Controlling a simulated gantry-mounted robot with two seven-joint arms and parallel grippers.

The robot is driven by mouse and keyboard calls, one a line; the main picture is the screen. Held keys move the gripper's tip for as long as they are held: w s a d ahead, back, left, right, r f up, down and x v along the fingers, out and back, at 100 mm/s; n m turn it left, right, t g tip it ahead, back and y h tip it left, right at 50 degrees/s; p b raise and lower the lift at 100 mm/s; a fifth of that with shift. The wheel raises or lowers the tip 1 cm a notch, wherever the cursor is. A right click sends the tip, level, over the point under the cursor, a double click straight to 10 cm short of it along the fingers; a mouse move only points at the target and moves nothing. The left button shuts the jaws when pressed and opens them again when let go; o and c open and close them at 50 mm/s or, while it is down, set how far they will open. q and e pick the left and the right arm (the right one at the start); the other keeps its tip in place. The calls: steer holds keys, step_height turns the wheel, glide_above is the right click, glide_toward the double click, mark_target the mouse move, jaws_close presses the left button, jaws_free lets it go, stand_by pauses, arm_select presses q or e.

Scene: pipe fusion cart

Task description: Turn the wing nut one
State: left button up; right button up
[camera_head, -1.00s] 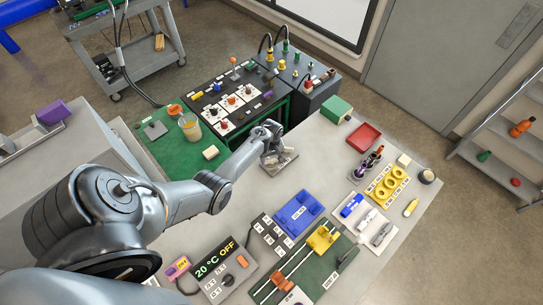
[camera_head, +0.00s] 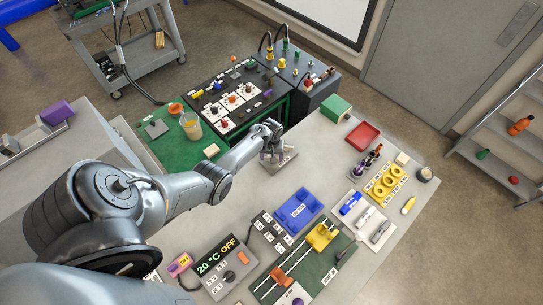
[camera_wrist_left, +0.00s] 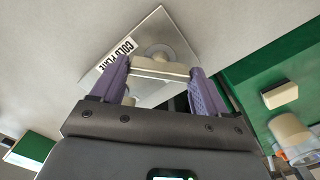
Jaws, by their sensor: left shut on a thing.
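My left gripper (camera_wrist_left: 160,85) has purple fingers, shut on the two ends of a pale beige bar (camera_wrist_left: 160,68), which looks like the wing nut. The bar lies across a round pale boss on a grey metal plate (camera_wrist_left: 178,42) labelled "COLD PLATE". In the head view, my left gripper (camera_head: 272,150) is over this plate (camera_head: 286,161), which lies on the grey bench; there the bar is too small and covered to make out. My right gripper is in neither view.
A green mat with a beaker (camera_head: 191,126) and a pale block (camera_head: 211,150) lies left of the plate. A blue fixture (camera_head: 298,211), a red tray (camera_head: 363,134) and yellow rings (camera_head: 385,183) stand to the right. The bench between plate and blue fixture is bare.

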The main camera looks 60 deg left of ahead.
arm_select(q)
steer(key=o, duration=1.1)
steer(key=shift+c, duration=0.2)
steer(key=shift+r, duration=0.1)
step_height(320, 180, up, 11)
steer(key=p, duration=0.1)
steer(key=shift+p, duration=0.3)
